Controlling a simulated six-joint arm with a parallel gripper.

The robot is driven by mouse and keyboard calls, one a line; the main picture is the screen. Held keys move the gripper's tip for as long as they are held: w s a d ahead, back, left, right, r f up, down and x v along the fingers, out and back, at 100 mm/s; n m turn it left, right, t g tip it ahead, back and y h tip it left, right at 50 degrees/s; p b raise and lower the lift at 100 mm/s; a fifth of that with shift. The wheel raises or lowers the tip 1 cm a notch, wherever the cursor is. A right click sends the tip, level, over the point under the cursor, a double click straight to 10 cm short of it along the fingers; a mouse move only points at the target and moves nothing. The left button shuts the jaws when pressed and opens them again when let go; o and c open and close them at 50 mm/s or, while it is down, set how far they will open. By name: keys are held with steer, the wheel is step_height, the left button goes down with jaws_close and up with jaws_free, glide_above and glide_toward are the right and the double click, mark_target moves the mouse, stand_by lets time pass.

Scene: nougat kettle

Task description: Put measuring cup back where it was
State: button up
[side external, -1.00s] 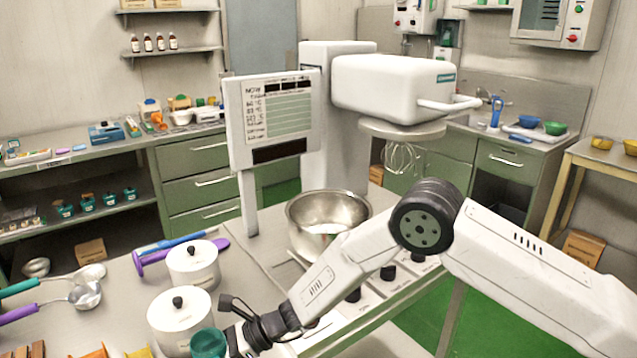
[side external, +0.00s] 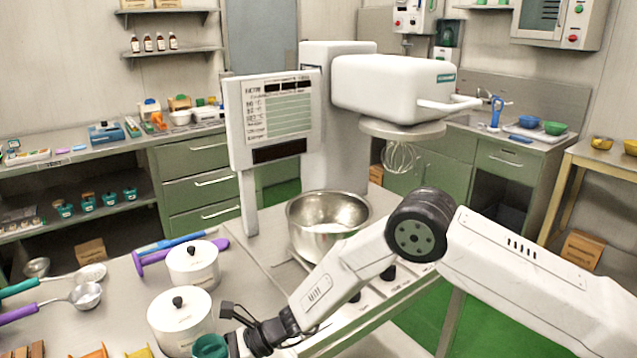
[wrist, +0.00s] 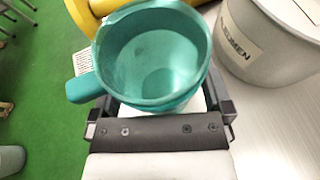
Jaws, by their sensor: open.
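The teal measuring cup (side external: 210,346) is at the bottom of the side view, just in front of the nearer white canister, partly cut off by the frame. In the wrist view the cup (wrist: 150,55) is upright and looks empty, with its handle pointing left. My gripper (wrist: 160,103) is open, with its fingers on either side of the cup's lower body; whether they touch it I cannot tell. In the side view my gripper (side external: 234,344) is beside the cup, its fingertips mostly hidden. The cup's base is hidden in both views.
Two lidded white canisters (side external: 180,318) stand close to the cup; one (wrist: 275,40) is just right of it in the wrist view. A yellow object (wrist: 82,17) is behind it. A steel bowl (side external: 328,222) and long-handled ladles (side external: 86,296) are farther off. Green floor (wrist: 40,70) shows left.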

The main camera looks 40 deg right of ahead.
steer(key=shift+r, duration=0.1)
steer(key=v, duration=1.2)
stand_by(0.5)
steer(key=s+d+r+n+h, duration=0.3)
steer(key=s+d+n+h, duration=0.3)
steer(key=s+d+n, duration=0.4)
steer(key=s+d+r+n+g+h, duration=0.1)
steer(key=s+d+r+n+h, duration=0.3)
steer(key=s+d+n, duration=0.6)
steer(key=d+n+h, duration=0.1)
steer(key=d+h, duration=0.1)
steer(key=d, duration=0.1)
steer(key=shift+d+r+n+g+h, duration=0.25)
steer(key=shift+d+n+g+h, duration=0.05)
steer(key=shift+h, duration=0.1)
